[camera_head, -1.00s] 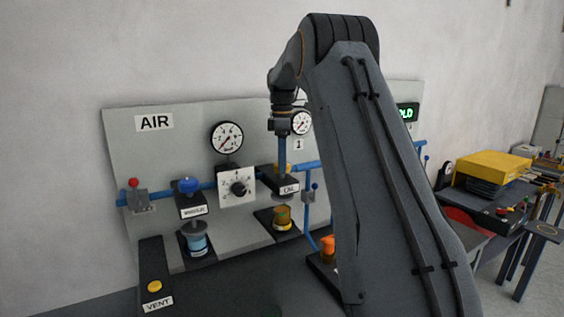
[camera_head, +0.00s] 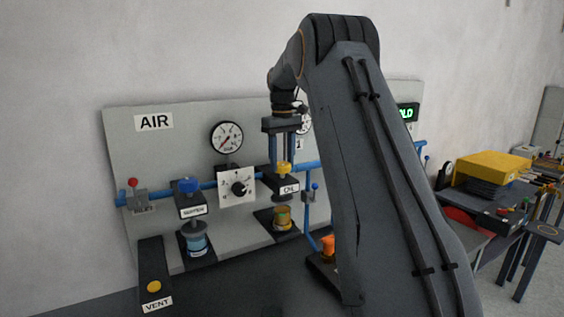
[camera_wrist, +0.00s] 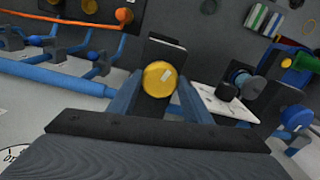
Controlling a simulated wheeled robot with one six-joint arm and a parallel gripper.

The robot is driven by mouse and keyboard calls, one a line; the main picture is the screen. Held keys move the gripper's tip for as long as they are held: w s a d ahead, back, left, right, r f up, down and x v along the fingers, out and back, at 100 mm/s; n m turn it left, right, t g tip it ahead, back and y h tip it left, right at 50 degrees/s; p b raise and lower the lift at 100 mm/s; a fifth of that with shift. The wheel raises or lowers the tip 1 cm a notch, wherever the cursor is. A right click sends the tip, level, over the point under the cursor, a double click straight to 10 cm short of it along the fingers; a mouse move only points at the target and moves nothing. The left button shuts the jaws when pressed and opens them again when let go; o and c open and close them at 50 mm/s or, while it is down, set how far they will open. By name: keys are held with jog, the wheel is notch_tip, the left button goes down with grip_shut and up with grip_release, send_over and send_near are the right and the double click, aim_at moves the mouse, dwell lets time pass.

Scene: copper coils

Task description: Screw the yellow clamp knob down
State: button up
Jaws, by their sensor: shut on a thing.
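The yellow clamp knob (camera_head: 284,169) sits on top of the black block labelled OIL (camera_head: 291,187), right of the dial plate. In the wrist view the knob (camera_wrist: 159,79) is a round yellow cap with a pale mark on its face. My gripper (camera_head: 283,163) comes straight down from above, its two blue fingers on either side of the knob. It is shut on the knob; the wrist view shows the fingers (camera_wrist: 158,92) flanking it. The exact contact faces are partly hidden.
A blue pipe (camera_head: 305,166) runs along the grey AIR panel (camera_head: 125,160). A blue knob (camera_head: 189,185) tops the unit to the left, and a red-tipped lever (camera_head: 133,183) is farther left. A gauge (camera_head: 227,138) is above. My arm hides the panel's right part.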

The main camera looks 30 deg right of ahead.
jog(key=m, duration=0.4)
jog(key=shift+m, duration=0.3)
jog(key=m, duration=0.3)
jog(key=shift+m, duration=0.3)
jog(key=m, duration=0.4)
jog(key=shift+m+b, duration=0.3)
jog(key=shift+b, duration=0.05)
jog(key=m, duration=0.3)
jog(key=shift+m, duration=0.3)
jog(key=m, duration=0.4)
jog(key=shift+m, duration=0.3)
jog(key=m, duration=0.3)
jog(key=shift+m+b, duration=0.3)
jog(key=shift+b, duration=0.05)
jog(key=m, duration=0.3)
jog(key=shift+m, duration=0.3)
jog(key=shift+r+m, duration=0.1)
jog(key=shift+m, duration=1.8)
